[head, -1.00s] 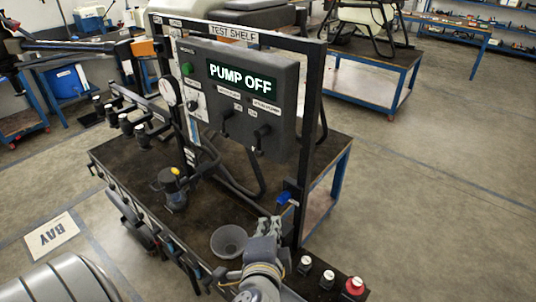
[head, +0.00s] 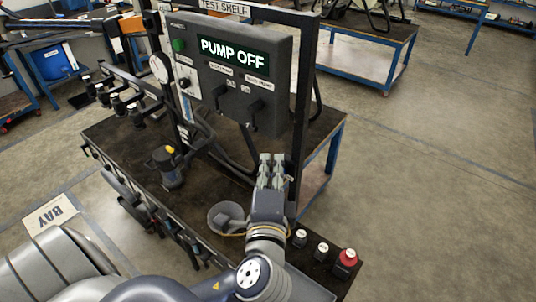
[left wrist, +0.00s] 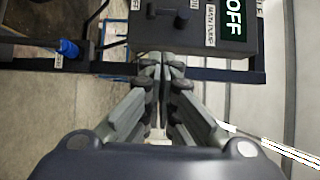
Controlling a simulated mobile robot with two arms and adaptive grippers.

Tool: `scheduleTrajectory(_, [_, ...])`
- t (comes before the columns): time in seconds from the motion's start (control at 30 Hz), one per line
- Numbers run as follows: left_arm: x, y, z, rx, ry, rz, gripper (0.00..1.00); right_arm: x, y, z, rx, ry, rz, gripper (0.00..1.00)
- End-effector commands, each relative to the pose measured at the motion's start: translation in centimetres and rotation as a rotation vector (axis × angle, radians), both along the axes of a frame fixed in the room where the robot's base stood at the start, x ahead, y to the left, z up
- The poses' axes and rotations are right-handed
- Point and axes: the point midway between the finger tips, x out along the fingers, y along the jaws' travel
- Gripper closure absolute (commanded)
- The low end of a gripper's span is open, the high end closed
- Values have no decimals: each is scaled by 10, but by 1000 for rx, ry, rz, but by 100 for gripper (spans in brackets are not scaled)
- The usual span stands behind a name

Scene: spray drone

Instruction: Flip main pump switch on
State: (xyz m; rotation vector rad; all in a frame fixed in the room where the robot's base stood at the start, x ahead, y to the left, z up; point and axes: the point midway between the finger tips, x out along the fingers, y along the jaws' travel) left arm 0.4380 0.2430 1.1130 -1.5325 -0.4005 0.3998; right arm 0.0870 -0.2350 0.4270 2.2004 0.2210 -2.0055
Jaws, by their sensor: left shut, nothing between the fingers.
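The dark control box (head: 285,50) hangs on the test shelf frame, and its screen (head: 232,54) reads PUMP OFF. Two dark lever switches, a left one (head: 221,94) and a right one (head: 253,116), stick out below it. Their labels are too small to read surely in the head view. In the left wrist view, the label (left wrist: 210,22) by one switch (left wrist: 182,20) seems to read main pump. My left gripper (head: 272,163) is shut and empty, below the box and apart from both switches. Its fingertips (left wrist: 162,62) point at the box's lower edge. My right gripper is out of view.
The upright frame post (head: 302,100) stands just right of my left gripper. A grey funnel (head: 222,217), a sprayer-like pump part (head: 170,165) and a red button (head: 347,257) are on the dark bench (head: 115,135). A blue valve handle (left wrist: 68,47) shows in the wrist view.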

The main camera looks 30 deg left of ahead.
Motion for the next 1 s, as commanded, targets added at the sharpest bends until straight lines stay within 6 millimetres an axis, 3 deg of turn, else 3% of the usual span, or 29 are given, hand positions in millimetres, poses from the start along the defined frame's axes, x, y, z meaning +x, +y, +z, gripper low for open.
scheduleTrajectory(0.37, [71,41,5,5,-1,3,100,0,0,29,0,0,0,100])
scheduleTrajectory(0.67, [79,74,2,2,0,2,100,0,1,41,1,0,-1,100])
scheduleTrajectory(1.0, [80,78,0,-1,0,1,100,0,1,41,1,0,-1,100])
